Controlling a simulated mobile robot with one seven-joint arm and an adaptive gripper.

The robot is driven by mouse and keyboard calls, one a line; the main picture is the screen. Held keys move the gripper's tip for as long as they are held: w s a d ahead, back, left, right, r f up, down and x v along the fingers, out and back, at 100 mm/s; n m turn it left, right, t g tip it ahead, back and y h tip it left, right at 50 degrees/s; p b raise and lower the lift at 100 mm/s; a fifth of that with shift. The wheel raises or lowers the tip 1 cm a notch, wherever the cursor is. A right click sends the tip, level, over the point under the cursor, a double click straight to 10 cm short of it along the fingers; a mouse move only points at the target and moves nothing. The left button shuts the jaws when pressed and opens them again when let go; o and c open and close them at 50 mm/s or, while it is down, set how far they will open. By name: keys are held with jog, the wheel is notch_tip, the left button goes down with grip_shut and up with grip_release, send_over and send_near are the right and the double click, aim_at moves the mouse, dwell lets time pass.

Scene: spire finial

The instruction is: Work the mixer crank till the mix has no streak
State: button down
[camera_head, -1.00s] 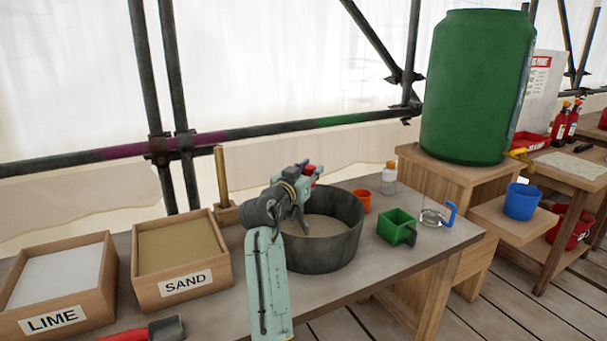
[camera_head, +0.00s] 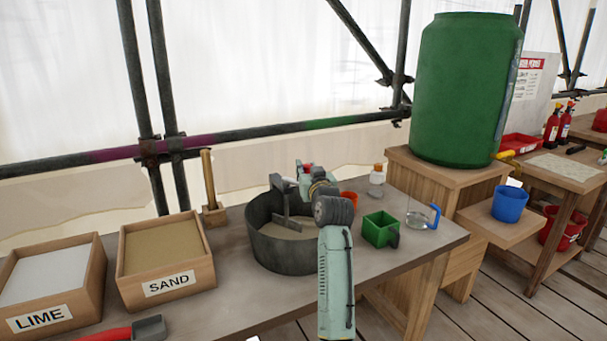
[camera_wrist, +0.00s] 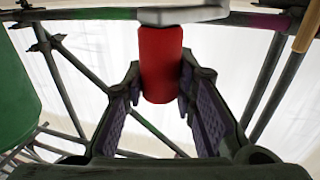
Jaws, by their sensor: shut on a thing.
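The mixer is a dark round tub (camera_head: 286,255) on the bench, with a grey crank and paddle frame (camera_head: 277,205) standing in it. Pale grey-beige mix (camera_head: 285,231) shows inside; the view is too small to tell whether it has streaks. The red crank handle (camera_wrist: 160,65) is upright between my fingers in the wrist view, under a pale grey bar. My gripper (camera_wrist: 161,88) is shut on this handle. In the head view my gripper (camera_head: 308,180) is above the tub's right rear rim, and my wrist hides part of the rim.
Boxes of lime (camera_head: 50,280) and sand (camera_head: 165,255) stand left. A red-handled scoop (camera_head: 125,332) lies in front. A green barrel (camera_head: 465,90) is behind.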

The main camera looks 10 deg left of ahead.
jog(key=n+y+b, duration=0.1)
jog(key=w+g+y+b, duration=0.1)
jog(key=shift+w+d+f+n+y, duration=0.15)
jog(key=shift+d+n+y, duration=0.15)
jog(key=shift+d+n, duration=0.1)
jog(key=shift+w+a+n+g+y+b, duration=0.1)
jog(key=shift+w+n+g+y+b, duration=0.15)
jog(key=shift+n+g+y+b, duration=0.25)
jog(key=c, duration=1.3)
grip_release()
jog(key=shift+a, duration=0.1)
jog(key=v, duration=1.2)
jog(key=shift+r, duration=0.25)
jog(key=shift+w, duration=0.1)
